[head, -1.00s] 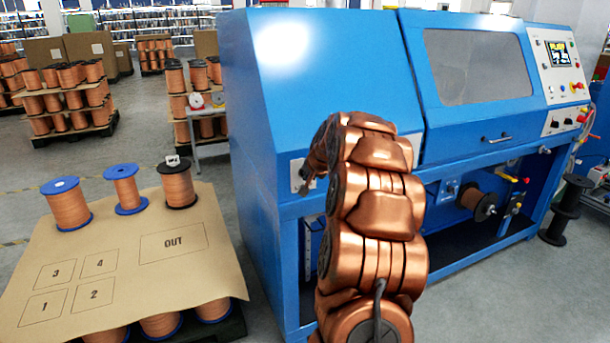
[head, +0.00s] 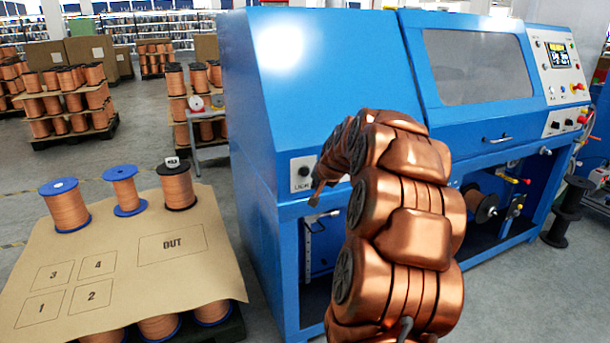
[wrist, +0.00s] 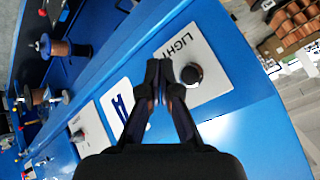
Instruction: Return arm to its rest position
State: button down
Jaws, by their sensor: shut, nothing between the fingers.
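My copper-coloured arm stands in front of the blue machine (head: 320,100) in the head view. My gripper (head: 314,200) is at the left end of the arm, small and partly hidden by it. In the wrist view my gripper (wrist: 165,75) is shut and empty, its two dark fingertips together. A white plate marked LIGHT (wrist: 200,75) with a black knob (wrist: 191,74) lies just beyond the fingertips on the blue panel. The same plate (head: 303,170) shows in the head view beside my gripper. I cannot tell the exact gap between fingertips and plate.
A pallet with a brown sheet (head: 120,260) marked 1 to 4 and OUT stands at the left. Three copper spools (head: 66,205) stand along its back edge. A spool (head: 483,203) is mounted low on the machine. Grey floor is clear between pallet and machine.

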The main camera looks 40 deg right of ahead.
jog(key=shift+a, duration=0.1)
dwell(0.3)
jog(key=s+a+r+n+g+y+p, duration=0.1)
jog(key=s+a+n+g+y+p, duration=0.2)
jog(key=a, duration=1.1)
jog(key=s+a+r+n+y+p, duration=0.1)
jog(key=s+a+n, duration=0.25)
jog(key=a, duration=1.15)
jog(key=s+a+n+g+p, duration=0.1)
jog(key=s+a, duration=0.3)
jog(key=s, duration=0.5)
jog(key=s+a+n+g+p, duration=0.2)
jog(key=s+a, duration=0.3)
jog(key=s, duration=0.5)
jog(key=s+a+n+g+p, duration=0.2)
jog(key=s+a+n+g, duration=0.1)
jog(key=s, duration=0.7)
jog(key=shift+s+a+r+g, duration=0.25)
jog(key=shift+a+g, duration=0.15)
jog(key=shift+a, duration=0.4)
jog(key=shift+d, duration=0.1)
